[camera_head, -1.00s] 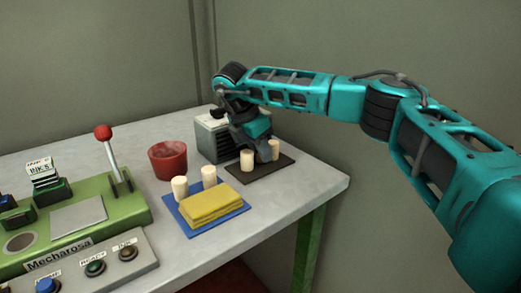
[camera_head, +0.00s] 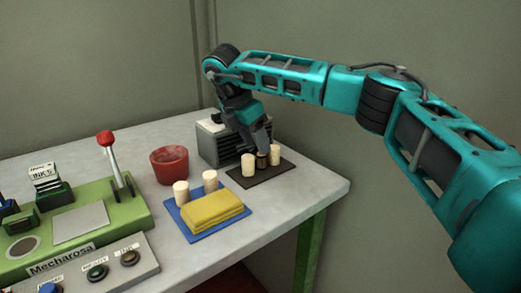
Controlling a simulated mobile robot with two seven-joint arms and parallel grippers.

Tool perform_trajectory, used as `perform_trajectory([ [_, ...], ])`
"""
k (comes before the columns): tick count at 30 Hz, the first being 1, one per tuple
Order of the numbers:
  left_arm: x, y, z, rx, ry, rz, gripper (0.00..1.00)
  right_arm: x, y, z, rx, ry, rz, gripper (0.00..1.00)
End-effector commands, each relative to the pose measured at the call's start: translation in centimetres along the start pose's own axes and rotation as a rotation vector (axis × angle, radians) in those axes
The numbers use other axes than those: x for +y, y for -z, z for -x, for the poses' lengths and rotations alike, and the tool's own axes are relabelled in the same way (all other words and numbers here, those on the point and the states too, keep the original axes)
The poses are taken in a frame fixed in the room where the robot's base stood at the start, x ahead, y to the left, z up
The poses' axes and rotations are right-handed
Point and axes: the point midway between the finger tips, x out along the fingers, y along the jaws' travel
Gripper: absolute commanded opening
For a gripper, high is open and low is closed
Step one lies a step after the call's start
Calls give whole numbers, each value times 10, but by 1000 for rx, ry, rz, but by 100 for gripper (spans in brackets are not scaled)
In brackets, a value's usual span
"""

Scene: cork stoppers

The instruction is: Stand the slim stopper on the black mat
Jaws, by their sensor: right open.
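The black mat (camera_head: 262,179) lies near the right edge of the table. Two pale stoppers stand on it, a left one (camera_head: 248,165) and a right one (camera_head: 274,156). Between them a slimmer, darker stopper (camera_head: 262,160) stands upright on the mat, partly shaded and close under my fingers. My right gripper (camera_head: 261,147) is open, just above this slim stopper, pointing down; the small gap between them is hard to judge. Two more pale stoppers (camera_head: 181,193) (camera_head: 210,181) stand on a blue mat (camera_head: 187,222). My left gripper is not in view.
A folded yellow cloth (camera_head: 213,210) lies on the blue mat. A red pot (camera_head: 169,166) and a grey vented box (camera_head: 212,145) stand behind. A green lever machine (camera_head: 110,220) fills the left. The table's front right is bare.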

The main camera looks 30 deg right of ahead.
Motion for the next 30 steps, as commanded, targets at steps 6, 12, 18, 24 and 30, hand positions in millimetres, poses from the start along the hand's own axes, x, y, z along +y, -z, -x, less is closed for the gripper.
perform_trajectory([
  [6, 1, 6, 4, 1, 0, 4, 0, 0, 0, 47, 1, -1, 1, 49],
  [12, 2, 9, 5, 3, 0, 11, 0, 0, 0, 67, 0, 0, 1, 49],
  [18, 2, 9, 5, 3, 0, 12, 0, 0, 0, 70, 0, 1, 1, 49],
  [24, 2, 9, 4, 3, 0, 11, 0, 0, 0, 70, 0, 1, 0, 49],
  [30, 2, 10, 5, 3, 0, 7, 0, 0, 0, 71, 0, 1, 0, 49],
])
